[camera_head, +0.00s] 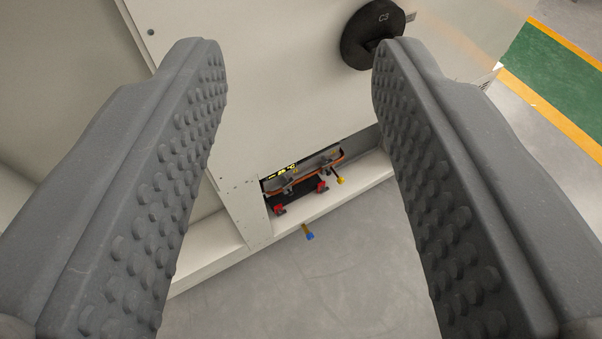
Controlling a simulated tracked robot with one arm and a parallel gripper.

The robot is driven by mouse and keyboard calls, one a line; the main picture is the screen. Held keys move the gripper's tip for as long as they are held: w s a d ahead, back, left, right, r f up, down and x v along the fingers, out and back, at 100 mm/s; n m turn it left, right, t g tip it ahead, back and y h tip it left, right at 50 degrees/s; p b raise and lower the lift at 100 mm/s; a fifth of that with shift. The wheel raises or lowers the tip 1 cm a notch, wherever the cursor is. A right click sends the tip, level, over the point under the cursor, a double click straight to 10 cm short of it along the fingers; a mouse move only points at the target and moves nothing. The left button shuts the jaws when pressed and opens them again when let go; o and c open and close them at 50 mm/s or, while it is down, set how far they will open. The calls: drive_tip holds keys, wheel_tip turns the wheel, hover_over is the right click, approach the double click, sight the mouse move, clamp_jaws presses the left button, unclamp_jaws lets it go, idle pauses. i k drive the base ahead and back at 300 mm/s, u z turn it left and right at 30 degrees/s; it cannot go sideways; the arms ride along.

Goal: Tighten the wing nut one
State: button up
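My gripper (294,55) is open and empty, with its two grey studded fingers at the left and right of the view. Between and beyond them, low in the pale panel, is a recess (298,200) with an orange cable or pipe (310,177) and small grey fittings. Two small red parts, one at left (280,209) and one at right (322,186), sit in the recess. A yellow-tipped part (341,180) sticks out at its right, and a blue-tipped part (309,235) below it. Which of these is wing nut one is too small to tell.
A round black part marked C3 (371,36) stands out from the panel (262,75), close to the right fingertip. A white ledge (366,176) runs below the recess. Grey floor (300,290) is clear in front; green and yellow floor markings (560,85) lie at upper right.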

sight(287, 182)
drive_tip(key=z, duration=2.1)
drive_tip(key=i, duration=0.55)
drive_tip(key=u, duration=1.95)
